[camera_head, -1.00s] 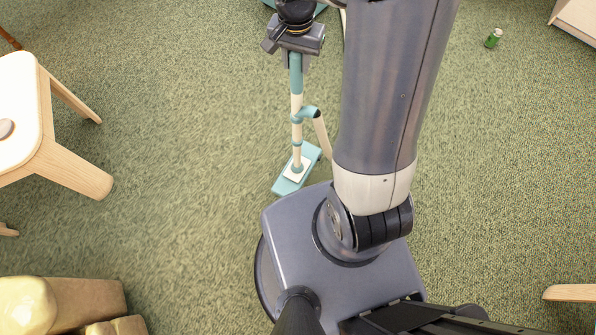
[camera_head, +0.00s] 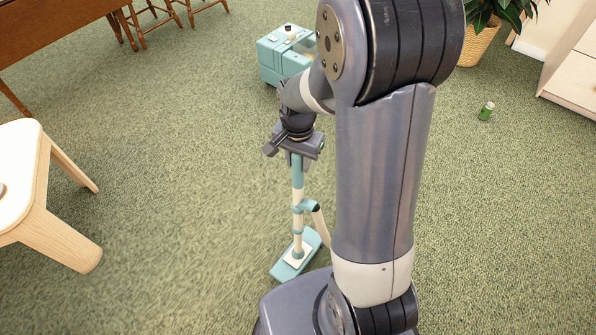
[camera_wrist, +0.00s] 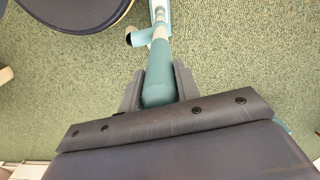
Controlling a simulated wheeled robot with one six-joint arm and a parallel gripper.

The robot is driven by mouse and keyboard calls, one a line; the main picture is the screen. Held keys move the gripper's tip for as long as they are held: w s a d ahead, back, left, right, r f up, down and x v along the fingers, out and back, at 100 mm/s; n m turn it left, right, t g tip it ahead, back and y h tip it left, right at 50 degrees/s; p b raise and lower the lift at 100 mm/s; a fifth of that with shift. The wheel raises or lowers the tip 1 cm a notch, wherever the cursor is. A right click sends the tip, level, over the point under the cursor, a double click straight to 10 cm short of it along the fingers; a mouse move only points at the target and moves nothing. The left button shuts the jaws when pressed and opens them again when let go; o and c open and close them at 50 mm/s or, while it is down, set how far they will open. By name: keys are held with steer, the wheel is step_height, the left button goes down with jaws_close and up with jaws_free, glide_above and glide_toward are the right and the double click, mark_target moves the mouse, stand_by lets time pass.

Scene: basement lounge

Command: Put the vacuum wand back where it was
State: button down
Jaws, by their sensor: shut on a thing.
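The vacuum wand (camera_head: 298,180) is a teal and cream tube with a flat teal floor head (camera_head: 287,266) at its lower end. It stands roughly upright in the head view, in front of my base. My gripper (camera_head: 297,156) is shut on its teal upper end. In the wrist view the wand (camera_wrist: 160,75) runs away between the two fingers of my gripper (camera_wrist: 158,88). The floor head is at or near the carpet; I cannot tell if it touches. A teal vacuum body (camera_head: 270,62) stands beyond, partly hidden by my arm.
A pale wooden stool (camera_head: 45,190) stands at left. A brown table (camera_head: 60,40) and wooden chairs (camera_head: 160,22) are at the back left. A small green bottle (camera_head: 486,111) lies or stands at right, near a potted plant (camera_head: 478,45) and a pale cabinet (camera_head: 575,75). Carpet between is clear.

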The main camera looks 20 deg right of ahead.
steer(key=shift+f, duration=1.7)
steer(key=shift+b, duration=0.3)
steer(key=shift+f, duration=0.2)
steer(key=c, duration=1)
jaws_free()
steer(key=shift+c, duration=0.2)
step_height(320, 180, up, 12)
steer(key=shift+r+p, duration=0.2)
steer(key=shift+p, duration=0.9)
